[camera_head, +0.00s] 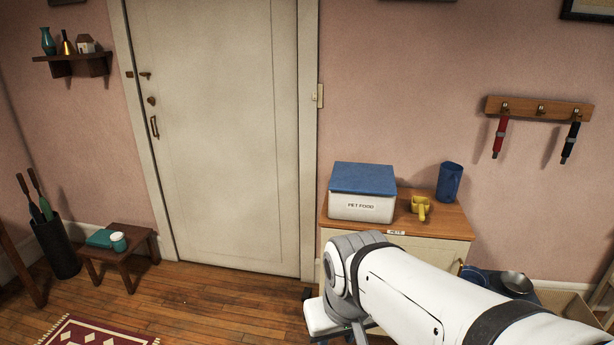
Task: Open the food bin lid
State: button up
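The food bin (361,207) is a white box labelled "PET FOOD". It stands on the left part of a small wooden-topped cabinet against the pink wall. Its blue lid (363,178) lies flat on top and looks closed. My white arm reaches in from the lower right, in front of the cabinet. The end of the arm is low, in front of and below the bin, apart from it. My gripper's fingertips are hidden or too unclear to make out.
On the cabinet top (447,222), a yellow scoop-like object (420,208) and a blue cup (449,182) stand right of the bin. A metal bowl (516,282) is low at right. A small stool (117,255) stands left. The floor before the door (215,130) is clear.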

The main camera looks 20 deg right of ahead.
aim_at(347, 177)
jog(key=z, duration=0.15)
jog(key=i, duration=1.1)
jog(key=z, duration=0.2)
